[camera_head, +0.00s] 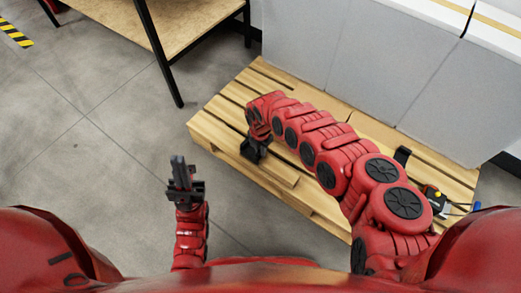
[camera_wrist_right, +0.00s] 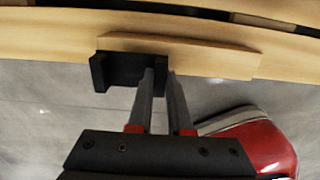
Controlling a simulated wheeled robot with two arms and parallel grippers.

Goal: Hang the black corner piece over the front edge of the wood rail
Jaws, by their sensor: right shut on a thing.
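In the head view the rail (camera_head: 278,168) lies along the pallet's front. My left gripper (camera_head: 179,166) is off the pallet, its fingers close together, with nothing visible between them.
The slatted wooden pallet (camera_head: 212,122) carries large grey boxes (camera_head: 390,70) at the back. A wooden table (camera_head: 175,20) stands at the upper left. The floor on the left is clear.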

